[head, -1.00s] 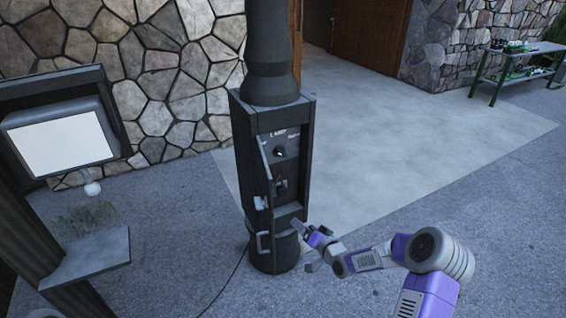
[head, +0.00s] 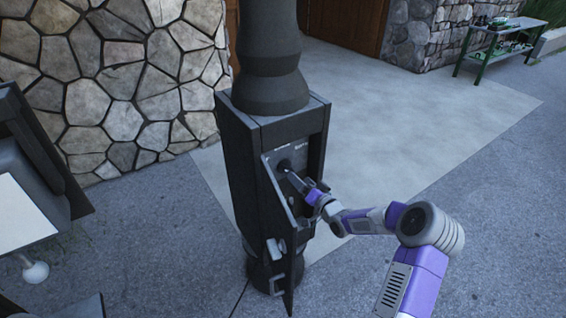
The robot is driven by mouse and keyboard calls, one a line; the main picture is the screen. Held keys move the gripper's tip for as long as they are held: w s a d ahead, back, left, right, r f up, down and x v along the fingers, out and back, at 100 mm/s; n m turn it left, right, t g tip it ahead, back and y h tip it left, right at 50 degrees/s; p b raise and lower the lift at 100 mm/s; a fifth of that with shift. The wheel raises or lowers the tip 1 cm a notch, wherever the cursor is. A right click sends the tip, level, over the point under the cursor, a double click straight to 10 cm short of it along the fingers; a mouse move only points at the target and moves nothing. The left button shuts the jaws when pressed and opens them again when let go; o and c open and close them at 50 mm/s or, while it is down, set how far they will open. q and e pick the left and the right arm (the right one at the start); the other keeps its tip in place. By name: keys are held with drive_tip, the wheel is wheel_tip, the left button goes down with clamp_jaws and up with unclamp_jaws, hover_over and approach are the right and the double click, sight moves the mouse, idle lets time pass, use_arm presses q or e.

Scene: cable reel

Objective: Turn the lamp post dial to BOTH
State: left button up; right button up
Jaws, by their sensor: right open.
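The lamp post (head: 268,60) stands upright in the middle of the head view, with a dark square box at its base. The box's door (head: 281,232) hangs open at the front left. The dial (head: 286,165) is a round knob on the panel inside the upper part of the box. My right gripper (head: 291,174) reaches into the box with its fingertips at the dial. It is open; whether the fingers touch the knob I cannot tell. The fingers and door hide the lower panel, and the label words are too small to read. My left gripper is not in view.
A grey box with a pale panel (head: 22,215) stands at the left edge. A stone wall (head: 125,90) rises behind the post. A green-legged bench (head: 500,45) with small items stands at the far right. The paving right of the post is clear.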

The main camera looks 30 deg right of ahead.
sight(290, 170)
drive_tip(key=w, duration=0.1)
drive_tip(key=w+b, duration=0.1)
drive_tip(key=w, duration=0.3)
drive_tip(key=shift+w+a, duration=0.25)
drive_tip(key=shift+a, duration=0.05)
drive_tip(key=shift+w+b, duration=0.35)
drive_tip(key=shift+w, duration=0.25)
drive_tip(key=c, duration=1.1)
drive_tip(key=shift+o, duration=0.2)
